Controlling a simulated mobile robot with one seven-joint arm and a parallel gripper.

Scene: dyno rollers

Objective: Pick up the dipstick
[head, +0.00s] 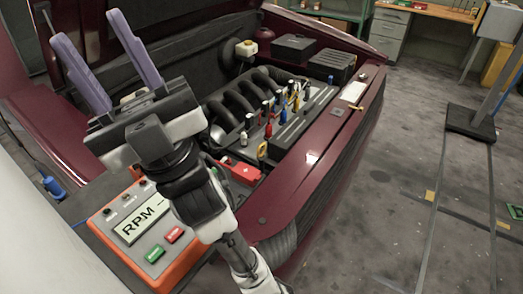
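My gripper (88,26) is at the upper left of the head view, its two purple fingers spread wide apart with nothing between them. It is raised over the left side of the open engine bay. I cannot say for sure which thing is the dipstick. A small yellow handle (262,150) stands at the front edge of the engine and may be it, but it is too small to tell. It is to the right of my gripper and well apart from it. The lower end of this handle is hidden.
Several coloured handles stand around the engine (245,100). A red box (240,172) lies near the front. An orange RPM console (135,226) is at the lower left. The maroon car front (318,150) borders the bay. Grey floor (400,180) is open to the right.

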